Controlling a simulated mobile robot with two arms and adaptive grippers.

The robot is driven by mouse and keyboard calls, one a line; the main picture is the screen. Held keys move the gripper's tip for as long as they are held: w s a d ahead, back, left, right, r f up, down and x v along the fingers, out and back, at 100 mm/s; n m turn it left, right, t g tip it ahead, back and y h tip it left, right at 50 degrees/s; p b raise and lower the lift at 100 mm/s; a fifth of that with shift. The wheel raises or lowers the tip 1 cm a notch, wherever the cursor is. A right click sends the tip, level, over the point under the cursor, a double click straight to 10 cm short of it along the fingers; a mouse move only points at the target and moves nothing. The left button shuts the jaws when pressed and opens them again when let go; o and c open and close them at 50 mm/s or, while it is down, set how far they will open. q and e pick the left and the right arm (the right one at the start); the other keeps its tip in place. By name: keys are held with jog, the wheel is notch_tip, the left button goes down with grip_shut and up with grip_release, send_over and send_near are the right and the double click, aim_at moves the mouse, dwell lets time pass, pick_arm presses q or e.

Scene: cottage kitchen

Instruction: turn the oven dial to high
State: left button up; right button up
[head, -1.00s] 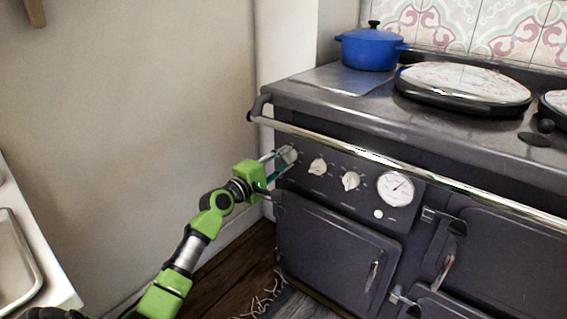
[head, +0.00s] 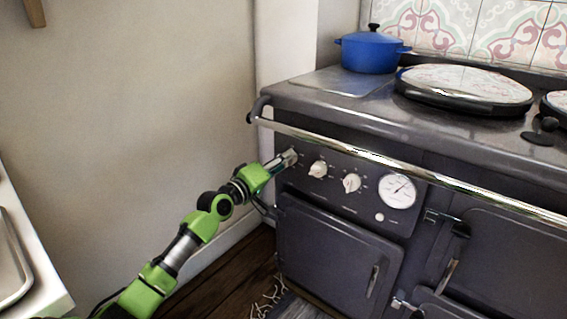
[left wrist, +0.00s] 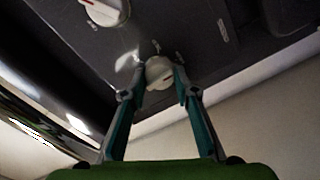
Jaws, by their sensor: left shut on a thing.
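The oven (head: 340,245) is a dark grey range with a row of white dials on its front panel. My left gripper (head: 287,158) is at the leftmost dial, below the chrome rail. In the left wrist view, the left gripper (left wrist: 160,78) has its two fingers on either side of this white dial (left wrist: 159,72), shut on it. The fingers partly hide the dial in the head view. Two more white dials, a middle one (head: 318,169) and a right one (head: 351,183), stand free. The right gripper is not in view.
A chrome rail (head: 400,163) runs across the oven front just above the dials. A round white gauge (head: 397,191) sits to their right. A blue pot (head: 370,52) stands on the stovetop. A pale counter (head: 35,285) is at the left edge.

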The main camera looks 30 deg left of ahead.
pick_arm(q)
jog(key=shift+f, duration=0.1)
dwell(0.3)
jog(key=o, duration=1.1)
